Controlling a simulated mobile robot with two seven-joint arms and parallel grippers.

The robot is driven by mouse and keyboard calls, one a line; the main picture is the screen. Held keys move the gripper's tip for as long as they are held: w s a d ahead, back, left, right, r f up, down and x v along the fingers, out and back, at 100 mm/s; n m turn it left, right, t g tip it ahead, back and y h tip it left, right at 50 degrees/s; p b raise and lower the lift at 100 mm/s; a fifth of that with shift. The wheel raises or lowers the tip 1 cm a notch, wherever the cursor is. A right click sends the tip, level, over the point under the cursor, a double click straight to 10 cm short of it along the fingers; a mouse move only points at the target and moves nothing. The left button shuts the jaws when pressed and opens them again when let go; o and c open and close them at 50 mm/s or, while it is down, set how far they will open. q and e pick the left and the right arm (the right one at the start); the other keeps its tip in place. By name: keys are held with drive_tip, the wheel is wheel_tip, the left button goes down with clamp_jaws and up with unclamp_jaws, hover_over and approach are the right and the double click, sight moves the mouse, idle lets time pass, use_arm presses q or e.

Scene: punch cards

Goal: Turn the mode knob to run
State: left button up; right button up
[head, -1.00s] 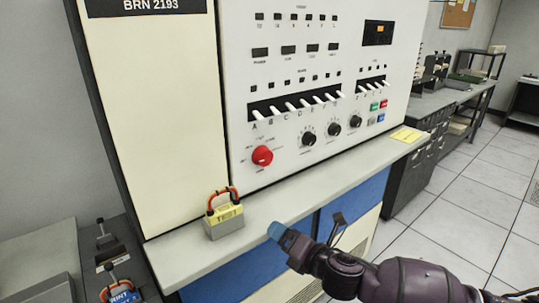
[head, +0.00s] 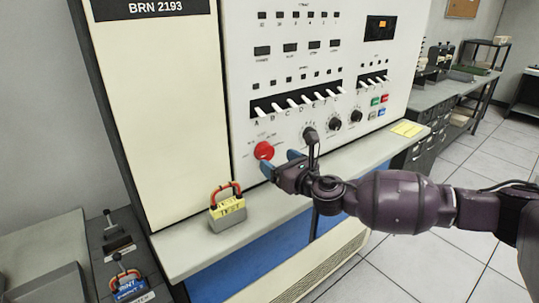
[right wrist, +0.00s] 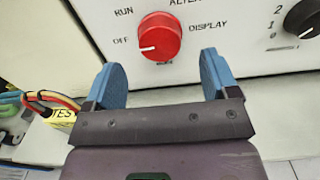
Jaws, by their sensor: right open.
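The red mode knob (head: 264,150) is on the lower left of the white console panel. In the right wrist view the knob (right wrist: 159,37) has a white pointer line aimed at its lower left, near OFF. RUN is printed to its upper left, DISPLAY to its right. My right gripper (head: 281,163) is open just in front of and below the knob. In the right wrist view its blue fingers (right wrist: 163,82) stand apart on either side, below the knob, not touching it. My left gripper is not in view.
A grey plug block with a yellow TEST label (head: 228,214) and looped wires stands on the console ledge (head: 185,252), left of my gripper. Black knobs (head: 335,124) and white toggle switches (head: 300,104) are on the panel nearby. A yellow note (head: 407,128) lies at the ledge's right.

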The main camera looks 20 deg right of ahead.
sight(268, 154)
drive_tip(key=shift+x, duration=2.25)
drive_tip(key=shift+c, duration=0.5)
drive_tip(key=c, duration=0.8)
